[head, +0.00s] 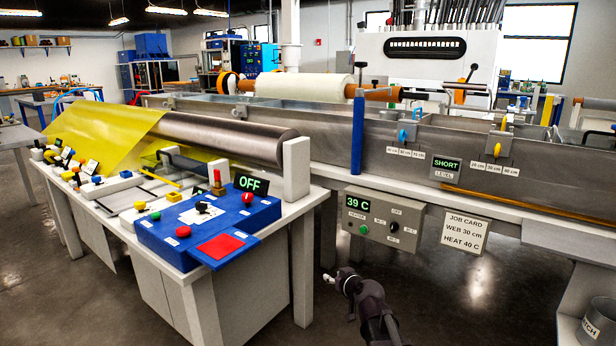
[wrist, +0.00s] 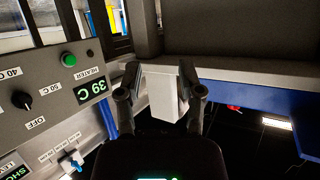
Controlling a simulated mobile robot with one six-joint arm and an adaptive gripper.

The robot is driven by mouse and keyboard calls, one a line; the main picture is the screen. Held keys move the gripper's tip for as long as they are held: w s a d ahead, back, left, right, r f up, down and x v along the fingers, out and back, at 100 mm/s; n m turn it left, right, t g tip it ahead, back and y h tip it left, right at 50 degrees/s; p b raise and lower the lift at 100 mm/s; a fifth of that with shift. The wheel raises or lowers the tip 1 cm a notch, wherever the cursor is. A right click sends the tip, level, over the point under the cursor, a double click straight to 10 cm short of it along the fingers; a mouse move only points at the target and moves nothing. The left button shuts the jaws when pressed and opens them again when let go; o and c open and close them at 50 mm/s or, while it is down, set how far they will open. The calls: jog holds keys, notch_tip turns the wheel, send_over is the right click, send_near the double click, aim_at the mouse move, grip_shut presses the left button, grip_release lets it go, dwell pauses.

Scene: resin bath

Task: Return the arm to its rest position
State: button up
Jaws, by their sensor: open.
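My arm (head: 372,300) reaches up from the bottom of the head view, in front of the gap between the bench and the bath. My gripper (head: 332,281) is at its upper left end, small in that view. In the wrist view my gripper (wrist: 160,72) is open, its two fingers apart. A pale block shows between and beyond the fingers; I cannot tell its distance, and nothing looks gripped. The heater box (head: 383,222) is up and right of my gripper and reads 39 C. It shows upside down at the left of the wrist view (wrist: 45,110).
A white bench (head: 300,215) with a blue control box (head: 160,235) stands at the left; its display reads OFF. The long metal bath (head: 340,140) runs behind, with a level display reading SHORT. A job card (head: 465,233) hangs on the right. Open floor (head: 460,310) lies right of my arm.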

jog(key=s+d+f+m+g+h+p, duration=0.1)
jog(key=s+d+f+g+h, duration=0.2)
jog(key=s, duration=0.5)
jog(key=s+d+f+m+g+h+p, duration=0.1)
jog(key=s+d+f+m+g, duration=0.15)
jog(key=s+g, duration=0.4)
jog(key=s+d+f+m+g+h+p, duration=0.1)
jog(key=s+d+f+g, duration=0.25)
jog(key=s, duration=0.55)
notch_tip(320, 180, up, 38)
jog(key=p, duration=3.7)
jog(key=shift+f, duration=0.15)
